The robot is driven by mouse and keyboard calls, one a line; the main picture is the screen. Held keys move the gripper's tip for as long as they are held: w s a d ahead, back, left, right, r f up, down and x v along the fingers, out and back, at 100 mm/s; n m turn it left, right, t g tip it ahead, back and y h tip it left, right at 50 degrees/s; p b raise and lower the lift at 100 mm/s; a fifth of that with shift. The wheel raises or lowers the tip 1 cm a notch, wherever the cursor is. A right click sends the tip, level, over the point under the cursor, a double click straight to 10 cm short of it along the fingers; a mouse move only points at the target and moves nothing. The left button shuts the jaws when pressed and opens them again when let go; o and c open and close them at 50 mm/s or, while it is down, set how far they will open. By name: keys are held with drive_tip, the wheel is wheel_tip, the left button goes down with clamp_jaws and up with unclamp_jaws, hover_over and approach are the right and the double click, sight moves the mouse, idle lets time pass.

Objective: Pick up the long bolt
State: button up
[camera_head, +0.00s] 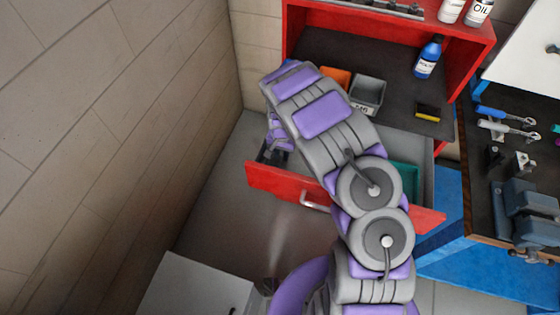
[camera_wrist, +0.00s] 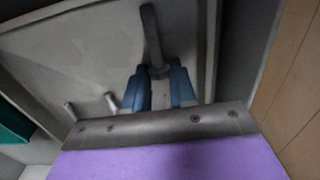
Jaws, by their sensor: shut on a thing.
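The long bolt (camera_wrist: 151,35) is a dark grey rod in the wrist view, reaching away from between my fingertips. My gripper (camera_wrist: 157,86) has its two blue fingers on either side of the bolt's near end and is shut on it. The bolt is over the pale floor of the open drawer; I cannot tell whether it touches that floor. In the head view my gripper (camera_head: 277,135) is at the drawer's left end, partly hidden by my arm, and the bolt cannot be made out. Two shorter bolts, one (camera_wrist: 69,110) and another (camera_wrist: 111,102), are to the left in the wrist view.
The red-fronted drawer (camera_head: 275,186) is open, with a teal bin (camera_head: 405,176) at its right. Above it, the red cabinet's shelf holds an orange bin (camera_head: 337,77), a grey bin (camera_head: 368,93) and a blue bottle (camera_head: 428,58). A wall (camera_head: 150,120) stands close on the left.

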clamp_jaws()
